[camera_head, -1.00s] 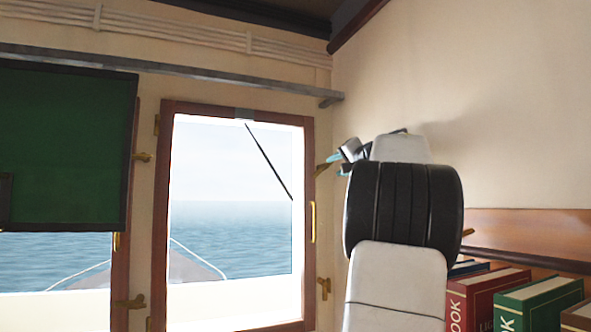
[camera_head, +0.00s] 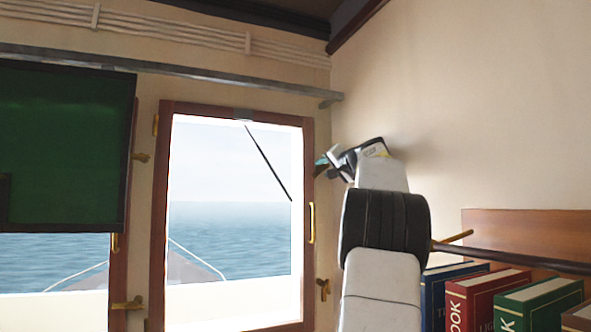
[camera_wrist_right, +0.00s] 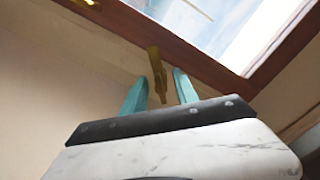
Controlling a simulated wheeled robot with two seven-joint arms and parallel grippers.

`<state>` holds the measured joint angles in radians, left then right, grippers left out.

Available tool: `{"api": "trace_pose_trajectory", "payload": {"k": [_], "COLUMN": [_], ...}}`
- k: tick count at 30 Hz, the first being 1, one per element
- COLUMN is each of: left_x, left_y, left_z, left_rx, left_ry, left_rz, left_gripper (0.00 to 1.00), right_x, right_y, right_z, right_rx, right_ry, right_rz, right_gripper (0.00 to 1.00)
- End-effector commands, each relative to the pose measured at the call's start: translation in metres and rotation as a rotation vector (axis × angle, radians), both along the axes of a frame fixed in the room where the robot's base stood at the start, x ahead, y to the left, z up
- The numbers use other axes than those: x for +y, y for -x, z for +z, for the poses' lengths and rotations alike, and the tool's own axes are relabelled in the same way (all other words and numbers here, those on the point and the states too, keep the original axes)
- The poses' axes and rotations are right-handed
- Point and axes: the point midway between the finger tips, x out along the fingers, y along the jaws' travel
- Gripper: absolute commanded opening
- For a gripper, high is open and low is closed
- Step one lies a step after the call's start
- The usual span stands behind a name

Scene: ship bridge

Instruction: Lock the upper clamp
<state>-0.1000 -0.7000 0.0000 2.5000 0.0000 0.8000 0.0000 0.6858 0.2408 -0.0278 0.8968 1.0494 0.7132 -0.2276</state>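The upper clamp is a small brass lever at the upper right side of the window frame (camera_head: 308,140). In the head view my right gripper (camera_head: 322,163) is at it and covers most of it. In the right wrist view the upper clamp (camera_wrist_right: 155,62) stands between the two teal fingers of my right gripper (camera_wrist_right: 161,78), beside the wooden frame. The fingers are apart, with visible gaps on both sides of the clamp. Whether the clamp's far end overlaps the frame is hard to tell. My left gripper is not in view.
A lower brass clamp (camera_head: 323,288) and a brass handle (camera_head: 312,222) are on the window's right side. Several books (camera_head: 490,300) and a wooden rail (camera_head: 510,256) are at the lower right. A green board (camera_head: 65,150) hangs left. The right wall is bare.

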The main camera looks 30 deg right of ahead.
Motion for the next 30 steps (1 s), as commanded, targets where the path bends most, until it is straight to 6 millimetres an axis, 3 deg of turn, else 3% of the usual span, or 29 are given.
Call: {"api": "trace_pose_trajectory", "payload": {"k": [2, 8, 20, 30], "left_x": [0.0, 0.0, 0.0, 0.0], "left_y": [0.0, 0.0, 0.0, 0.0], "left_z": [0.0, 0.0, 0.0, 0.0], "left_rx": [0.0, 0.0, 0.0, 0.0], "left_ry": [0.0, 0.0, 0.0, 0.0], "left_rz": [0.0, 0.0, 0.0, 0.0], "left_gripper": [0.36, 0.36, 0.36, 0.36], "right_x": [-0.0001, -0.0002, 0.0, 0.0008], "right_y": [0.0002, 0.0004, 0.0004, 0.0002], "right_z": [0.0, -0.0001, -0.0001, 0.0009], "right_rx": [0.0, 0.0, -0.003, -0.026], "right_ry": [0.0, 0.0, -0.035, -0.249], "right_rz": [0.0, 0.0, -0.001, 0.0], "right_gripper": [0.36, 0.0, 0.0, 0.0]}}
